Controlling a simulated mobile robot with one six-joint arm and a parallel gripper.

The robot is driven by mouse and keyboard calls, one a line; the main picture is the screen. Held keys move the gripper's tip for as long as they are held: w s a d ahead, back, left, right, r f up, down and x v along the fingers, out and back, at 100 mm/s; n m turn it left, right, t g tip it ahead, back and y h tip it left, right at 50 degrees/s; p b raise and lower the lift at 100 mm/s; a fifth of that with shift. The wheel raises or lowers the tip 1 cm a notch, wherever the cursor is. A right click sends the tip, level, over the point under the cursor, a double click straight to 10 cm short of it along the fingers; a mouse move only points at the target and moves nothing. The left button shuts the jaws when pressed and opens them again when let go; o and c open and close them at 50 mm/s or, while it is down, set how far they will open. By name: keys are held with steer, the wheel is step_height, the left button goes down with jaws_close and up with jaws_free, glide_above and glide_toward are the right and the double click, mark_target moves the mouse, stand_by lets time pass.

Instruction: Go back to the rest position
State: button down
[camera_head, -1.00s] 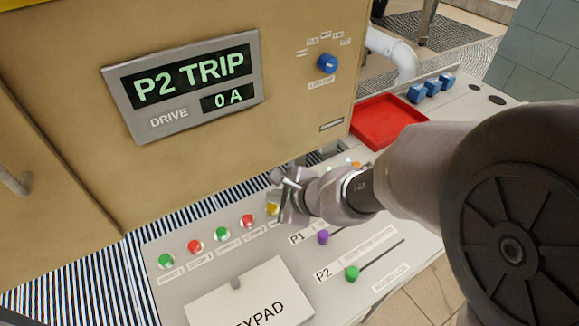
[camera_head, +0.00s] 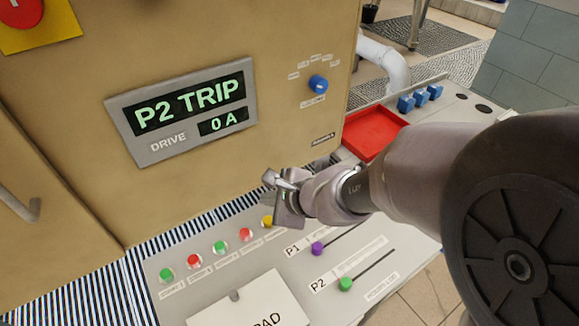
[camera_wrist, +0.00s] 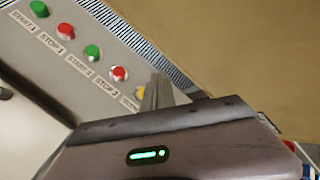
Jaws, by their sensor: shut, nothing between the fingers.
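My gripper (camera_head: 270,181) is shut and empty. In the head view it hangs above the back of the sloped control panel (camera_head: 262,262), close to the yellow button (camera_head: 267,221). In the wrist view its closed fingers (camera_wrist: 156,92) point over the row of buttons and partly cover the yellow one. The gripper looks apart from the panel, though the exact height is hard to tell. My arm reaches in from the right and hides part of the panel behind it.
A tan cabinet stands behind the panel, with a display (camera_head: 183,111) reading "P2 TRIP" and "0 A" and a blue knob (camera_head: 318,84). A red tray (camera_head: 372,133) and blue blocks (camera_head: 421,97) lie right.

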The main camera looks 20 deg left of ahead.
steer(key=s+d+r+n, duration=0.5)
steer(key=d+r+n, duration=0.1)
steer(key=d+r, duration=0.5)
steer(key=s+d+n+h, duration=0.2)
steer(key=s+d+h, duration=0.1)
steer(key=d, duration=0.6)
steer(key=s+d+n+t+h, duration=0.1)
steer(key=s+d+n+h, duration=0.1)
steer(key=s+d, duration=0.3)
steer(key=d+h, duration=0.1)
steer(key=d, duration=0.2)
steer(key=shift+s+d+t+b, duration=0.3)
steer(key=shift+s+d+b, duration=0.05)
steer(key=shift+a, duration=0.1)
